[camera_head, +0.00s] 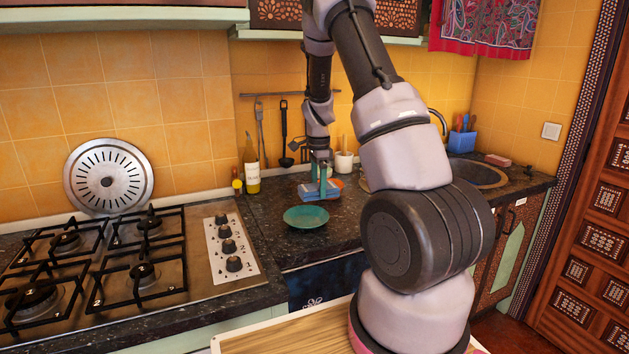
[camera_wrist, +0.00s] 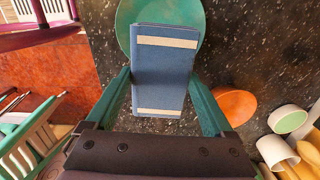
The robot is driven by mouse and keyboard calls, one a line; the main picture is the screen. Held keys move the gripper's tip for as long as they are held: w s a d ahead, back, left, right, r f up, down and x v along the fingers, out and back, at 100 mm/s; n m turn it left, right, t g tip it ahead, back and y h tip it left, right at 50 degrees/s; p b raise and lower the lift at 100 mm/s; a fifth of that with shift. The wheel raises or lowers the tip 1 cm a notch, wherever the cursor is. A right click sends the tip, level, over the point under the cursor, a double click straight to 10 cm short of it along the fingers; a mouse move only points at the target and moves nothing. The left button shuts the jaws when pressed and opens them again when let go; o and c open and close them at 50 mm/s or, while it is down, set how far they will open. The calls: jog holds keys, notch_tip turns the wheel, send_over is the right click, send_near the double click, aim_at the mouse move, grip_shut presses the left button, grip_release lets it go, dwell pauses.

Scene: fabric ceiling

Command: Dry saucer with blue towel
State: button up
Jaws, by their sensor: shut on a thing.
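The blue towel (camera_wrist: 163,70), folded into a rectangle with two pale stripes, sits between the teal fingers of my gripper (camera_wrist: 160,78). My gripper is shut on it. In the head view the towel (camera_head: 325,193) shows under my gripper (camera_head: 321,172), just behind the saucer. The green saucer (camera_head: 306,217) lies on the dark counter. In the wrist view the towel covers part of the saucer (camera_wrist: 126,24). I cannot tell whether the towel touches the counter.
An orange dish (camera_wrist: 232,105) and white cups (camera_wrist: 287,119) stand right of the towel in the wrist view. A bottle (camera_head: 251,165) stands by the back wall. The gas stove (camera_head: 140,260) is at the left, the sink (camera_head: 475,172) at the right. Utensils hang behind.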

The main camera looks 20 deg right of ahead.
jog(key=shift+r, duration=0.95)
jog(key=shift+d, duration=0.1)
